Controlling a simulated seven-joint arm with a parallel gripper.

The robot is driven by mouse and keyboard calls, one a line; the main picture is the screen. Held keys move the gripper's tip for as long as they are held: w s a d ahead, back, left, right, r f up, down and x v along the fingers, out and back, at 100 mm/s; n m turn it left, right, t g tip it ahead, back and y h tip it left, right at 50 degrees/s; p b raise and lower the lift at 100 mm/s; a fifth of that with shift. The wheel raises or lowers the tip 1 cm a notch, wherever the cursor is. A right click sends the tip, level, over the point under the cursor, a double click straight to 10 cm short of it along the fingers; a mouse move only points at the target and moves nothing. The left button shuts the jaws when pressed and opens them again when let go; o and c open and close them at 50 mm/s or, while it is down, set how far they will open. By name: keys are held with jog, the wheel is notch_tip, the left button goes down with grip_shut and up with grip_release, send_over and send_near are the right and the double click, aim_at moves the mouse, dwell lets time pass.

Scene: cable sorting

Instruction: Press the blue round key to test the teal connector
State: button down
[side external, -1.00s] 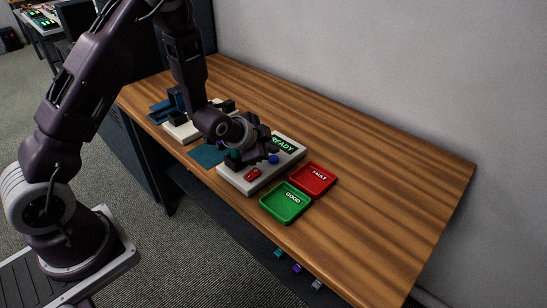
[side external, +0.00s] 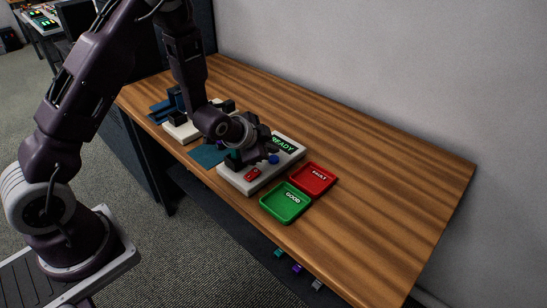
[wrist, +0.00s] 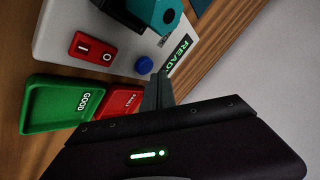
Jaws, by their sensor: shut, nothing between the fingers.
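The tester is a pale box (side external: 234,179) with a green READY display (side external: 283,145), a red rocker switch (side external: 252,174) and the blue round key (side external: 273,160). In the wrist view the blue key (wrist: 144,65) stands up from the box, beside the display (wrist: 178,52). The teal connector (wrist: 166,14) is at the top of the wrist view, at the box, partly cut off; how it is seated is unclear. My gripper (wrist: 160,80) is shut and empty, its tips close beside the key. Contact cannot be told.
A green GOOD tray (side external: 285,203) and a red FAULT tray (side external: 314,180) sit empty to the right of the box. Another pale unit (side external: 180,132) with dark blocks stands behind left. Small coloured plugs (side external: 297,268) hang below the table edge. The table's right side is clear.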

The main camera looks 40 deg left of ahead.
aim_at(271, 160)
jog(key=shift+f, duration=0.1)
dwell(0.7)
jog(key=shift+f, duration=0.3)
jog(key=shift+f, duration=0.45)
dwell(0.5)
jog(key=shift+r, duration=0.85)
jog(key=shift+r, duration=2.55)
